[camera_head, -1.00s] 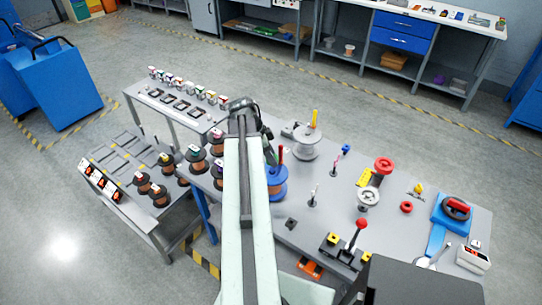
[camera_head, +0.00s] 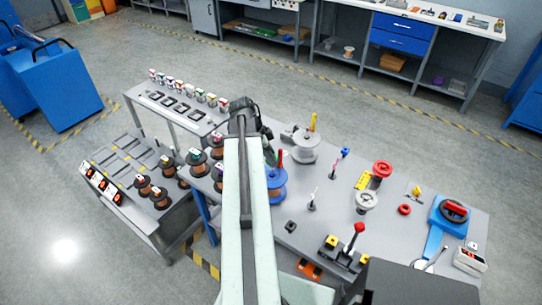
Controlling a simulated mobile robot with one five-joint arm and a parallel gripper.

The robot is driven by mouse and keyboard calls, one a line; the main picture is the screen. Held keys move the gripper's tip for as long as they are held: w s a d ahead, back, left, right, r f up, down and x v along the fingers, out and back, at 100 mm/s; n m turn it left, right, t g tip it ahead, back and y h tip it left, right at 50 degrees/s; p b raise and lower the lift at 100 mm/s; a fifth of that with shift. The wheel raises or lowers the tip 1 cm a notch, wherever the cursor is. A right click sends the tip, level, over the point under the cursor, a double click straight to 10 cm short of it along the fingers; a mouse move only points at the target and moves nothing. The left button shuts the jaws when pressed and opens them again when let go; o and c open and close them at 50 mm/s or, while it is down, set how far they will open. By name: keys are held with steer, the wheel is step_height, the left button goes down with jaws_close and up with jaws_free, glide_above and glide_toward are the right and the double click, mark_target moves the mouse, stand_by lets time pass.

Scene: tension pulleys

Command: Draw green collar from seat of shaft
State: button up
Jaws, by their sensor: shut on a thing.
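My gripper (camera_head: 269,156) is at the end of my dark wrist, just beyond and right of my pale arm, low over the main workbench (camera_head: 310,238). Only a dark part of it shows beside the arm; the fingertips are hidden. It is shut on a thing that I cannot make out. I cannot pick out the green collar, its shaft or its seat. A grey spool (camera_head: 305,150) with a yellow post stands farther back.
A red handwheel (camera_head: 382,168), a red-knobbed lever (camera_head: 358,236) and a blue clamp-like unit (camera_head: 437,235) stand on the right half of the bench. Copper spools (camera_head: 197,160) crowd the left. A small side table (camera_head: 150,95) holds coloured-topped parts.

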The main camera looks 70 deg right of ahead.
steer(key=shift+r+p, duration=1.9)
steer(key=shift+r, duration=0.15)
steer(key=shift+f, duration=0.1)
